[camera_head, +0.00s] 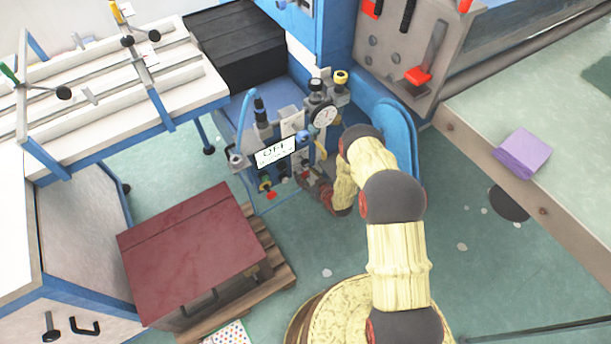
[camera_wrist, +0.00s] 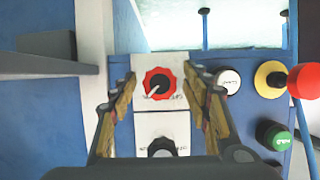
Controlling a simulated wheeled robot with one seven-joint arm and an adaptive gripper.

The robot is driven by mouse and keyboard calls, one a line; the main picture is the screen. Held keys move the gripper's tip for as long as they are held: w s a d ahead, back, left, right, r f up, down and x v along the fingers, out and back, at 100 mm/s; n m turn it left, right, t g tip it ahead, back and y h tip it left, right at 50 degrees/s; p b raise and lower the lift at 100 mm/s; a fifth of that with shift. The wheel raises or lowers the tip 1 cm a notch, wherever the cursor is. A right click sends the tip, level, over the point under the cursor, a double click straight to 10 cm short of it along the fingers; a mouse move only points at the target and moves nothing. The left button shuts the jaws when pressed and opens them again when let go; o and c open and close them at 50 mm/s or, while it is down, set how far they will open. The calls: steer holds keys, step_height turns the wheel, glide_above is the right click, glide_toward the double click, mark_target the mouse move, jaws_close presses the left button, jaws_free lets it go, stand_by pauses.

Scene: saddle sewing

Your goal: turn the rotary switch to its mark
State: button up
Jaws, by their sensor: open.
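In the wrist view a red rotary switch (camera_wrist: 162,76) with a dark centre sits on a white plate with small printed lettering below it. A white pointer line on its centre slants to the lower left. My gripper (camera_wrist: 159,74) is open, with one finger to the left of the switch and one to the right. A gap shows on the left; the right fingertip looks close to the rim, and I cannot tell if it touches. In the head view my gripper (camera_head: 306,180) is at the front of the blue machine, and the switch cannot be made out there.
In the wrist view a dark knob (camera_wrist: 161,147) lies below the switch, partly hidden. To the right are a white button (camera_wrist: 229,81), a red-headed control (camera_wrist: 302,80) and a green button (camera_wrist: 279,139).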

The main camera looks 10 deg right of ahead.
steer(key=shift+c, duration=0.4)
steer(key=c, duration=1.1)
